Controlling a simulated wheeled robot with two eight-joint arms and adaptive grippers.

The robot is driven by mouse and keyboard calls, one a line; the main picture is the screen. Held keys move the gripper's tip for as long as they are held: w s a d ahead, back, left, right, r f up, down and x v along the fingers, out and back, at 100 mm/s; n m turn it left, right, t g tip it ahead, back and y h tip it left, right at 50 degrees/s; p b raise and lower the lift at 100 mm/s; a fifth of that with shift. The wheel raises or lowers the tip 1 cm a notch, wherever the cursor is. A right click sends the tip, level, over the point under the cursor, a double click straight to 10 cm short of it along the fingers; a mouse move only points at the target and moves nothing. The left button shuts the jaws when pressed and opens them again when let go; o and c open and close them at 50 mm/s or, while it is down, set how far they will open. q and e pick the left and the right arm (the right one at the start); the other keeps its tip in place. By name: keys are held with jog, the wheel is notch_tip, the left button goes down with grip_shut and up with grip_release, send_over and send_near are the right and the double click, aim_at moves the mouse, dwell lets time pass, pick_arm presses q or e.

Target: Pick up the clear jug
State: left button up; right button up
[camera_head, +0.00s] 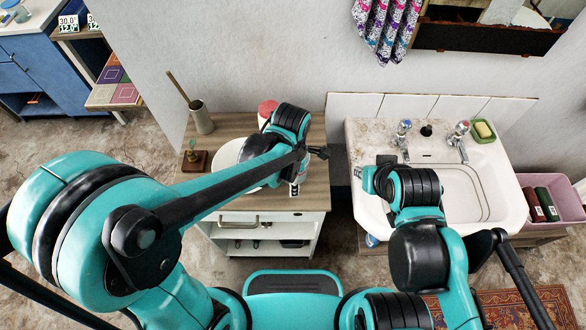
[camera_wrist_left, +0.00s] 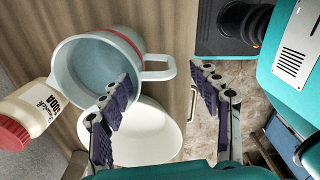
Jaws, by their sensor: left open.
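The clear jug (camera_wrist_left: 100,75) shows in the left wrist view, with a pale blue-grey inside, a red band near its rim and a handle (camera_wrist_left: 158,66) pointing right. My left gripper (camera_wrist_left: 160,80) is open, one finger on each side of the handle in that view. The handle appears beyond the fingertips; I cannot tell how far. No contact shows. In the head view my left gripper (camera_head: 307,170) is over the front right part of the wooden-topped cabinet (camera_head: 314,200), and my left arm hides most of the jug. I cannot make out my right gripper.
A white bowl (camera_wrist_left: 150,135) is next to the jug. A soda bottle (camera_wrist_left: 35,105) with a red cap is on its other side. A brush holder (camera_head: 201,118) and soap dispenser (camera_head: 193,158) stand at the cabinet's left. The sink (camera_head: 480,190) is to the right.

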pick_arm(q)
jog(key=f, duration=0.1)
jog(key=f+b, duration=0.1)
jog(key=f, duration=0.1)
jog(key=f+b, duration=0.1)
jog(key=shift+w+d+f, duration=0.1)
jog(key=shift+w+f, duration=0.1)
jog(key=shift+w, duration=0.05)
jog(key=shift+r, duration=0.1)
grip_shut()
